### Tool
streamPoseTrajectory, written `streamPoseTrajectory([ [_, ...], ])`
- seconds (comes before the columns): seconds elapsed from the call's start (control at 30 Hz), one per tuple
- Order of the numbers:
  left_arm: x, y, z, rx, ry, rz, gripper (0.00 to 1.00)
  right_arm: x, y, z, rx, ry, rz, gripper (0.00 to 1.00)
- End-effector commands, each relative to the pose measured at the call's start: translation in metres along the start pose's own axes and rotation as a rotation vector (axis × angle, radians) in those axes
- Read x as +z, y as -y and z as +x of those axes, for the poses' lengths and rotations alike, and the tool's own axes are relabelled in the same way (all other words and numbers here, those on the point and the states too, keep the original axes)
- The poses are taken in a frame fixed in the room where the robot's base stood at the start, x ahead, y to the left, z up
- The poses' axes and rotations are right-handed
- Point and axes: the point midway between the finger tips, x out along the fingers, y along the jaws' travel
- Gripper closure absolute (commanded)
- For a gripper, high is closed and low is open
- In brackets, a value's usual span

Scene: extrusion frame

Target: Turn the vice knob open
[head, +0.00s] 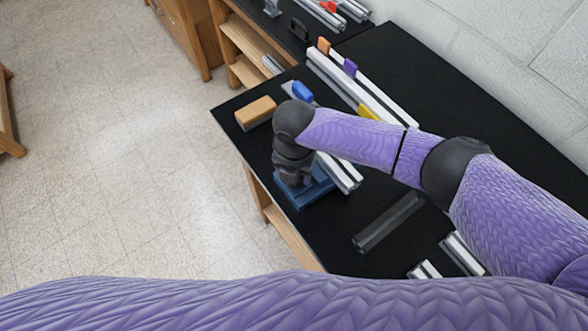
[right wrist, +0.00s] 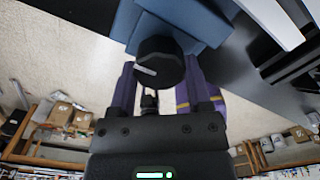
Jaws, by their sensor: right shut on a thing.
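The blue vice (head: 323,187) stands at the near left edge of the black bench, mostly hidden under my right wrist in the head view. Its blue body (right wrist: 185,20) also shows at the top of the right wrist view. The round black vice knob (right wrist: 158,60) has a pale line mark, tilted slightly from horizontal in that view. My right gripper (head: 291,181) is at the vice's knob side and shut on the knob. The knob is hidden in the head view. My left gripper is out of view.
A silver extrusion (head: 340,172) lies at the vice. A tan block (head: 256,112) and a blue-handled item (head: 302,91) lie behind it. A dark bar (head: 388,222) and long rails (head: 330,73) lie on the bench. Open floor lies left.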

Motion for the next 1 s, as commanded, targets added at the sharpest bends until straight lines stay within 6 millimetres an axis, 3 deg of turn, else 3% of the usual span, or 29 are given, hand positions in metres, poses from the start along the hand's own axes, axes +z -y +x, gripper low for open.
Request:
streamPoseTrajectory([
  [0.57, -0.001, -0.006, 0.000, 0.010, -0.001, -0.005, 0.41, 0.001, 0.000, -0.001, 0.001, 0.002, -0.044, 0.96],
  [0.6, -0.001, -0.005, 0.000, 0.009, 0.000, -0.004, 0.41, 0.001, 0.000, -0.001, 0.002, 0.002, -0.044, 0.35],
  [0.77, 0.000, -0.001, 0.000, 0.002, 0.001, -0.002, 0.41, 0.001, 0.000, -0.001, 0.001, 0.002, -0.044, 0.01],
  [1.0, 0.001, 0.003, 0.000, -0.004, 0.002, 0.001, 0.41, 0.000, 0.000, -0.001, 0.001, 0.001, -0.043, 0.01],
])
